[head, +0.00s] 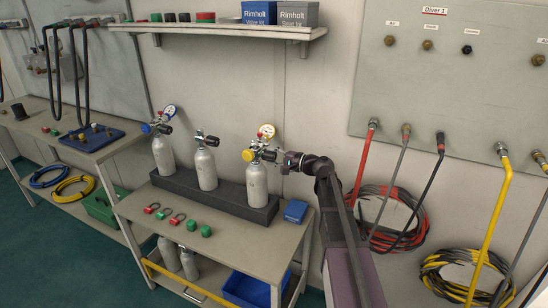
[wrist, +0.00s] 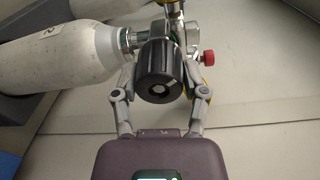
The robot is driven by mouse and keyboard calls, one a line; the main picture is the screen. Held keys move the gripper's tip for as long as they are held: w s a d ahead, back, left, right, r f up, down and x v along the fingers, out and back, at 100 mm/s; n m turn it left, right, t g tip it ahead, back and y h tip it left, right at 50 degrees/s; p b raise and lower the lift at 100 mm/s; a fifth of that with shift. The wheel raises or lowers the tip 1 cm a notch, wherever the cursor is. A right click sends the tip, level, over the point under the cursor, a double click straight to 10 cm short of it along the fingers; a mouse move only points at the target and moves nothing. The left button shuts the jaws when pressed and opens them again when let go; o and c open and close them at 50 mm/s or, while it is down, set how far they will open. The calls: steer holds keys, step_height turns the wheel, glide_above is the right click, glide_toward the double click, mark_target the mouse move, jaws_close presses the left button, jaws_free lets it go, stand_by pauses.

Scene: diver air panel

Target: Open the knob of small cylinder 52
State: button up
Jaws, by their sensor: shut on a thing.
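Three small grey cylinders stand upright in a dark block on the bench. In the wrist view the cylinder (wrist: 75,50) lies to the left, with part of a label, seemingly a "2", showing. My gripper's fingers (wrist: 162,72) are shut on the ribbed black knob (wrist: 157,84), one on each side. The full cylinder number cannot be read.
The middle cylinder (head: 206,168) and left cylinder (head: 163,155) stand close by in the block (head: 180,182). A blue box (head: 295,211) lies right of the block. Green and red parts lie in front. Hoses hang from the panel (head: 460,80) at right.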

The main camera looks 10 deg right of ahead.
steer(key=n, duration=0.7)
steer(key=n+b, duration=0.1)
steer(key=n, duration=0.2)
steer(key=shift+n+t, duration=0.3)
steer(key=shift+n, duration=0.1)
steer(key=n, duration=0.3)
steer(key=shift+n, duration=0.4)
steer(key=n, duration=0.3)
steer(key=shift+n, duration=0.3)
steer(key=n, duration=0.3)
steer(key=shift+n+y+b, duration=0.35)
steer(key=shift+n+y, duration=0.05)
steer(key=n, duration=0.7)
steer(key=shift+f, duration=0.1)
steer(key=o, duration=1.2)
